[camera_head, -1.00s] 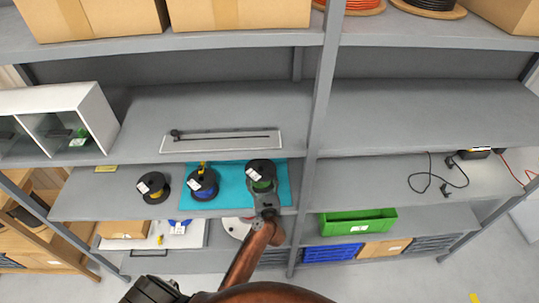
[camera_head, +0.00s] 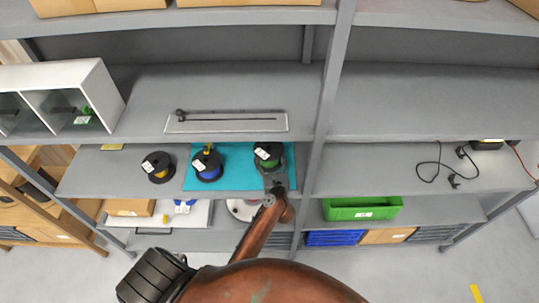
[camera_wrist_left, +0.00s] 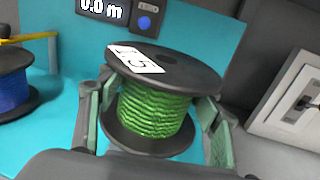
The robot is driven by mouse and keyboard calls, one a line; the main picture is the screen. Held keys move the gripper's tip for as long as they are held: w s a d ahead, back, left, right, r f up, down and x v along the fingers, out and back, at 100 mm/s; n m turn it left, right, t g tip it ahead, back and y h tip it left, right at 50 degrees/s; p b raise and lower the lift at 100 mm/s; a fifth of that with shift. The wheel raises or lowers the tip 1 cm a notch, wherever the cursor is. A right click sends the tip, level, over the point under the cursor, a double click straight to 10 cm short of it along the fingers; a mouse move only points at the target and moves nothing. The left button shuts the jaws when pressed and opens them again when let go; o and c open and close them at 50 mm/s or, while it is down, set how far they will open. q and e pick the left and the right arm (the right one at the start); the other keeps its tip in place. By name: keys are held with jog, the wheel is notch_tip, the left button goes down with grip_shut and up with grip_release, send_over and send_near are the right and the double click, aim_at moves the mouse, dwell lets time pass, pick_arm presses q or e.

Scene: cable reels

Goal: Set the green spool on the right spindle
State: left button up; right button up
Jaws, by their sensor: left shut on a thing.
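The green spool (camera_head: 268,160) has black flanges and a white label. It stands at the right part of the turquoise mat (camera_head: 230,180) on the middle shelf. My left gripper (camera_head: 271,168) is shut around it from the front. In the wrist view the spool (camera_wrist_left: 155,115) sits between the two fingers of my left gripper (camera_wrist_left: 157,95), its top tilted in view. Whether it touches the mat is unclear. A white two-compartment box (camera_head: 92,72) stands at upper left, with a dark rod-like part and green mark in its right compartment; I cannot tell clearly whether this is the spindle.
A flat tray with a rod (camera_head: 227,122) lies on the shelf above. A shelf upright (camera_head: 328,90) stands right of the mat. The upper shelf is mostly clear.

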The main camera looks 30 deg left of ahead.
aim_at(271, 167)
jog(key=shift+w+d, duration=0.1)
jog(key=shift+d, duration=0.35)
pick_arm(q)
jog(key=shift+f, duration=0.15)
pick_arm(e)
jog(key=shift+f, duration=0.1)
pick_arm(q)
jog(key=shift+f+b, duration=0.5)
jog(key=shift+f, duration=0.05)
pick_arm(e)
jog(key=shift+f, duration=0.4)
jog(key=shift+a, duration=0.35)
pick_arm(q)
jog(key=shift+f, duration=0.2)
pick_arm(e)
jog(key=shift+f, duration=0.2)
